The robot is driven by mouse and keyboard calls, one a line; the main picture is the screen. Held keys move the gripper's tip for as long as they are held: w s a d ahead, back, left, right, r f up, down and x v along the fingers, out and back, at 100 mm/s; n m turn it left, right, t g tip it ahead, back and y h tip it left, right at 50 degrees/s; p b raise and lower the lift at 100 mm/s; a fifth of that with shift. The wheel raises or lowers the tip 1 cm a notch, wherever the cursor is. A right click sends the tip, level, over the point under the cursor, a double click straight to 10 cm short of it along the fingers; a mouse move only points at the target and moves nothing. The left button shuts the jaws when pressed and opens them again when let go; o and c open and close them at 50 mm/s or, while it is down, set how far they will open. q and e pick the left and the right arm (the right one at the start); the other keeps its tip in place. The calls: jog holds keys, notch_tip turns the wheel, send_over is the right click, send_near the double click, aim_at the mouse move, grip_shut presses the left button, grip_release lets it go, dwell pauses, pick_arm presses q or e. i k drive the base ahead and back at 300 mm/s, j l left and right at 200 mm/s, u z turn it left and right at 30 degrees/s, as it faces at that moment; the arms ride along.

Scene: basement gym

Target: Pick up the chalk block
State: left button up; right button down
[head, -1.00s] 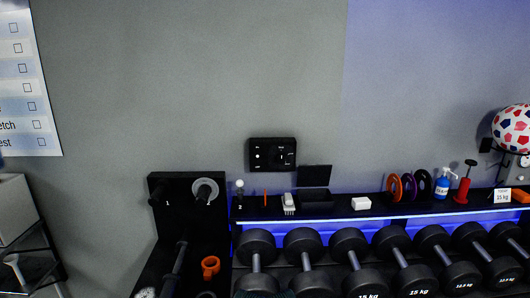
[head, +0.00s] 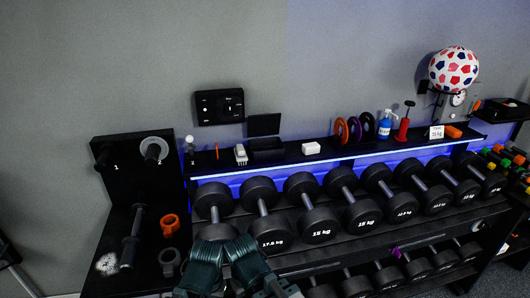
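The chalk block (head: 311,148) is a small white block lying on the narrow black shelf above the dumbbells, right of the black open box. Nothing touches it. Two dark green ribbed parts of mine show side by side at the bottom centre, seemingly my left gripper (head: 203,266) and my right gripper (head: 250,264). Both are in front of the dumbbells, low and well apart from the chalk block. Their fingertips cannot be made out, and I see nothing held.
A black open box (head: 266,156) and a white-grey brush-like item (head: 241,154) stand left of the block. Coloured discs (head: 341,130), a blue bottle (head: 385,125) and a red pump (head: 404,126) stand right. Dumbbells (head: 317,222) fill the rack below. The shelf around the block is clear.

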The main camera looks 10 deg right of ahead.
aim_at(309, 148)
jog(key=z, duration=1.6)
jog(key=i+j, duration=0.15)
jog(key=i, duration=0.35)
